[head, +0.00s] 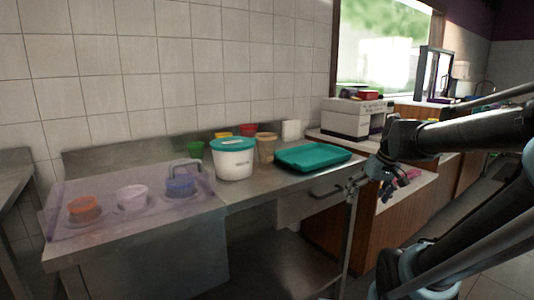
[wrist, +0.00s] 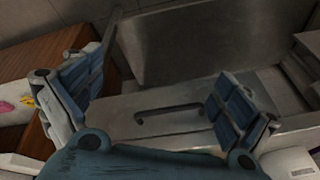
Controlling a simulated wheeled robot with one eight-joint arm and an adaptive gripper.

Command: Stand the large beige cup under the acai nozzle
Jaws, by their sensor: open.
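A beige cup (head: 266,147) stands upright on the steel counter in the head view, between the white tub and the green tray. I cannot tell whether it is one cup or a stack. No acai nozzle can be clearly made out. My gripper (head: 386,186) is off the counter's right end, well right of the cup and apart from it. In the wrist view my gripper (wrist: 158,95) has its fingers spread wide with nothing between them. The cup is not visible in the wrist view.
A white tub with a teal lid (head: 234,160) stands left of the cup. A green tray (head: 312,156) lies to its right. Green, yellow and red cups stand behind. A clear-covered topping station (head: 70,225) fills the left. A white machine (head: 350,119) stands beyond the tray.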

